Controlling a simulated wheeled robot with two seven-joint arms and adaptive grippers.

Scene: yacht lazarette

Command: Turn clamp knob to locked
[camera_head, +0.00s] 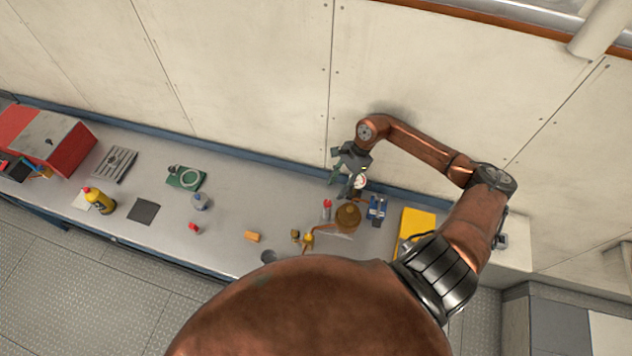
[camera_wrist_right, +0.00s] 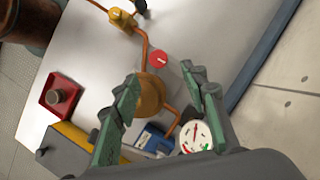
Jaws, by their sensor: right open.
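My right gripper (camera_head: 345,182) hangs above the back of the bench. Its green fingers also show in the wrist view (camera_wrist_right: 165,80), spread apart with nothing held between them. Below and between them is a round brass piece (camera_wrist_right: 150,92), which also shows in the head view (camera_head: 347,217). A grey round knob (camera_wrist_right: 60,97) sits on a red block at the left of the wrist view, apart from the fingers. A red round cap (camera_wrist_right: 158,59) stands beyond the brass piece. I cannot tell for sure which part is the clamp knob, or its setting. My left gripper is not in view.
A dial gauge (camera_head: 359,182) is close to my right gripper. A blue part (camera_head: 376,208) and a yellow panel (camera_head: 417,222) are to the right. A copper pipe with a yellow valve (camera_wrist_right: 122,18) runs nearby. The wall closes the back; the bench (camera_head: 240,205) is clearer leftward.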

